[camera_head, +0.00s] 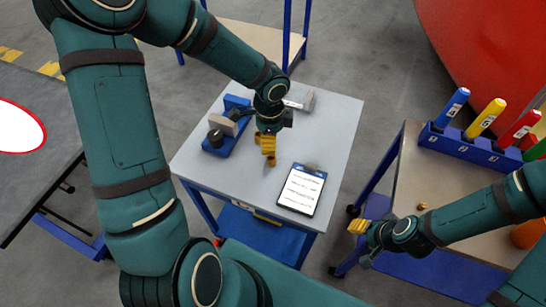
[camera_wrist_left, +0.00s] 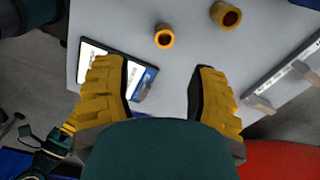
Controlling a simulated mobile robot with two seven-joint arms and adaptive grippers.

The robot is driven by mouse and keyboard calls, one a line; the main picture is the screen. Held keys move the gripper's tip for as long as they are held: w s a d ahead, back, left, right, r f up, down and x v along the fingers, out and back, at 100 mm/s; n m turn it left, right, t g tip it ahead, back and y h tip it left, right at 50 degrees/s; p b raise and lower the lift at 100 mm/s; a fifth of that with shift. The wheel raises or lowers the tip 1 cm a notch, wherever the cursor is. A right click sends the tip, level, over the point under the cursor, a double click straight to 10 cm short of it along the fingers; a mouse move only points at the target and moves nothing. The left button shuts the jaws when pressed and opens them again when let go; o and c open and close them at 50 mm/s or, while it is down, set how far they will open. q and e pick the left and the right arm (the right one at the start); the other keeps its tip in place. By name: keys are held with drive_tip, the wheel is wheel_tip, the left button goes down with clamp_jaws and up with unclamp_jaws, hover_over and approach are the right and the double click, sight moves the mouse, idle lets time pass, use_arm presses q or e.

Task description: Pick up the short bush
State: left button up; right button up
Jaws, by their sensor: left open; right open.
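My left gripper (camera_head: 267,150) is over the grey-topped table, with its yellow fingers pointing down. In the left wrist view the left gripper (camera_wrist_left: 160,78) is open, with nothing between its fingers. Two brass-coloured hollow bushes stand on the table beyond the fingertips: a smaller-looking bush (camera_wrist_left: 164,37) nearly in line with the gap, and a larger-looking bush (camera_wrist_left: 228,15) to its right. I take the smaller-looking one as the short bush, but cannot be sure. The left gripper largely hides them in the head view. My right gripper (camera_head: 357,227) is open and empty near the right bench.
A clipboard (camera_head: 301,190) lies on the grey table (camera_head: 335,125), near a blue fixture (camera_head: 226,140) and a grey metal part (camera_head: 305,100). The right bench (camera_head: 420,170) holds a small brass piece (camera_head: 422,206) and a blue rack (camera_head: 465,147) of coloured markers.

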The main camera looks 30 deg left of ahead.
sight(271, 159)
use_arm(q)
drive_tip(key=f+b, duration=0.1)
drive_tip(key=f, duration=0.4)
drive_tip(key=f+b, duration=0.1)
drive_tip(key=f, duration=0.4)
drive_tip(key=shift+w+f, duration=0.2)
drive_tip(key=shift+f, duration=0.15)
clamp_jaws()
